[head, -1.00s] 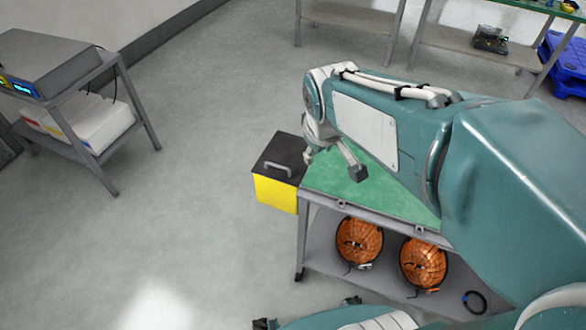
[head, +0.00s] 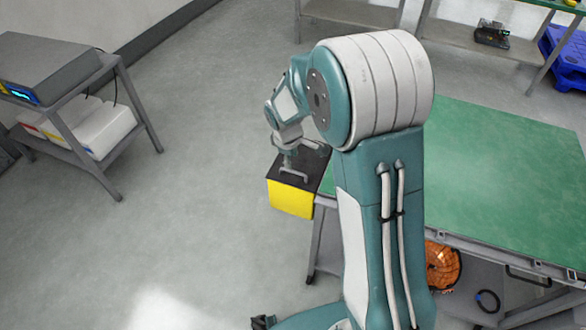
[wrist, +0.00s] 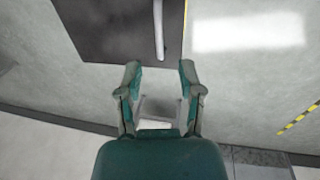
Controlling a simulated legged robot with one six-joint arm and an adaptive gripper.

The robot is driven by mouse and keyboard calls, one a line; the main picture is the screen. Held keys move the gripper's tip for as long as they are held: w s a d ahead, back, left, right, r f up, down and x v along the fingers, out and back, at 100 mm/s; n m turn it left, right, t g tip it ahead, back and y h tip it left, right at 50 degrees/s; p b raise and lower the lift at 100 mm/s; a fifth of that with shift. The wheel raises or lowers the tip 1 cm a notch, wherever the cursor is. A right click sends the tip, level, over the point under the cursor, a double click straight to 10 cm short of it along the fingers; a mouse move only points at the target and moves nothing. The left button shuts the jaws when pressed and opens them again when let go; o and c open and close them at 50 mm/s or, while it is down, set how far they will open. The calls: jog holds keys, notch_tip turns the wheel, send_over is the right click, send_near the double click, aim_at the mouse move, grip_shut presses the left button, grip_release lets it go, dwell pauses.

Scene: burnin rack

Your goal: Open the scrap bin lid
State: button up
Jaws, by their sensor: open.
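The scrap bin is a yellow box (head: 290,198) with a flat dark lid (head: 312,163) and a grey bar handle (head: 294,175) on top. It stands at the left end of the green-topped bench. My gripper (head: 287,166) is just above the lid, close to the handle. In the wrist view, my gripper (wrist: 159,70) is open and empty, its two fingers apart. The dark lid (wrist: 110,30) and the handle (wrist: 158,30) show beyond the fingertips, the handle in line with the gap. The lid lies shut. Whether a finger touches the handle cannot be told.
The green bench (head: 500,170) is right of the bin, partly hidden by my arm. An orange round item (head: 442,267) and a dark ring (head: 487,301) are on its lower shelf. A grey cart (head: 110,165) stands at left. Floor between cart and bin is clear.

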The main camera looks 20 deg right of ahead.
aim_at(293, 172)
jog(key=f, duration=0.4)
jog(key=w+d+f, duration=0.1)
jog(key=f, duration=0.1)
jog(key=shift+f, duration=0.35)
jog(key=shift+c, duration=0.3)
grip_shut()
